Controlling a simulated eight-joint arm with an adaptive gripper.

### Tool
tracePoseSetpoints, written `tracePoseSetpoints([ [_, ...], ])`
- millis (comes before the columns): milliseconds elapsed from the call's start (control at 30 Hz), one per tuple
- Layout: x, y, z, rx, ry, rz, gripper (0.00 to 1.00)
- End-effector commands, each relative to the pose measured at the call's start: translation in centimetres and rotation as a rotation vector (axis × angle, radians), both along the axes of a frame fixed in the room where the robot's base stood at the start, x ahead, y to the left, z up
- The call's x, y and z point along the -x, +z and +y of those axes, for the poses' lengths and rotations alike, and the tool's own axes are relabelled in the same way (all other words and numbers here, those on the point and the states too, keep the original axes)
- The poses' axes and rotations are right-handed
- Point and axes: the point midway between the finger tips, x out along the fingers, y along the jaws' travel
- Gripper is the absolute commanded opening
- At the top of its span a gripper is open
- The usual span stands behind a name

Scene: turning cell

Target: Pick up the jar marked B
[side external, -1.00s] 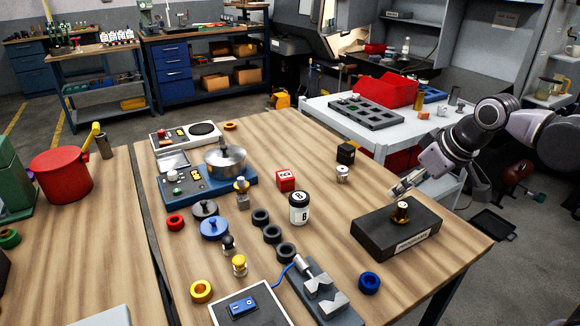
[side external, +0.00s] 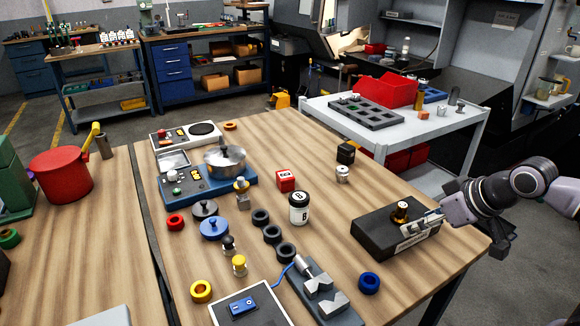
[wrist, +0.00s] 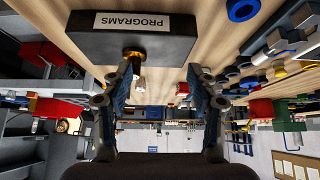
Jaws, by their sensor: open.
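The jar marked B (side external: 299,208) is white with a black lid and stands upright near the middle of the wooden table in the side view. My gripper (side external: 436,217) is at the right end of the black block, well to the right of the jar and apart from it. In the wrist view, which is upside down, my gripper (wrist: 160,78) shows two spread fingers with nothing held between them. I cannot make out the jar clearly in the wrist view.
The black block (side external: 375,235), labelled PROGRAMS in the wrist view (wrist: 100,45), carries a brass knob (side external: 400,209) between my gripper and the jar. Black rings (side external: 272,234), a red cube (side external: 286,180) and a grey V-block fixture (side external: 325,292) surround the jar. A blue ring (side external: 369,283) lies in front.

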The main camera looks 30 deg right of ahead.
Motion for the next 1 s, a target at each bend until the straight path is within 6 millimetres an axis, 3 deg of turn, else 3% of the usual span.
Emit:
tracePoseSetpoints([
  [433,0.0,0.0,0.0,0.0,0.0,0.0,0.59],
  [500,0.0,0.0,0.0,0.0,0.0,0.0,0.73],
  [833,-0.1,0.1,0.0,0.003,0.005,0.002,0.73],
  [1000,-1.6,1.5,0.5,0.055,0.097,0.039,0.73],
])
